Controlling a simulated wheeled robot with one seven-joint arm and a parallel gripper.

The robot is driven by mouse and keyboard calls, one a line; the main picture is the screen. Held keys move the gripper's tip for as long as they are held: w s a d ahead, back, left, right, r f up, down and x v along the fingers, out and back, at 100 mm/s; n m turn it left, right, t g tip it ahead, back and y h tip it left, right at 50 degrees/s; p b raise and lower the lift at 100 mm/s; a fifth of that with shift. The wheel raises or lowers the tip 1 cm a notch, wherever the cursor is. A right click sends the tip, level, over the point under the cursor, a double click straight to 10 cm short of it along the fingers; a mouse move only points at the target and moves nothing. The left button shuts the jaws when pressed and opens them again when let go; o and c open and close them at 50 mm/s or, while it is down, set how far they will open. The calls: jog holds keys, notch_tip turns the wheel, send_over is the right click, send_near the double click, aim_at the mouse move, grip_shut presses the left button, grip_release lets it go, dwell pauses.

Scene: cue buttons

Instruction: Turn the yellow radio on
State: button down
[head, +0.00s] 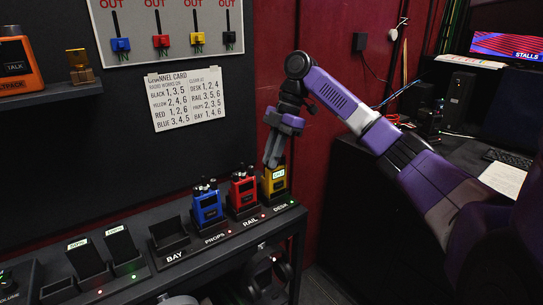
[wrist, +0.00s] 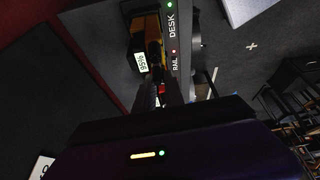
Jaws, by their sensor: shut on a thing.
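The yellow radio (head: 274,184) stands upright in the DESK slot at the right end of the charging shelf (head: 182,255). My gripper (head: 272,163) points down onto the radio's top and is shut on a part there. The fingers (wrist: 157,72) hide most of the top, so I cannot tell exactly which part they hold.
A red radio (head: 243,194) and a blue radio (head: 208,208) stand close to the left. The BAY slot (head: 169,236) is empty. A channel card (head: 187,99) hangs on the dark wall behind. A desk with a monitor (head: 507,46) is at the right.

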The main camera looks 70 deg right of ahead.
jog(key=c, duration=1.4)
grip_release()
jog(key=v, duration=0.7)
jog(key=shift+s+d+r, duration=0.1)
jog(key=shift+r, duration=0.25)
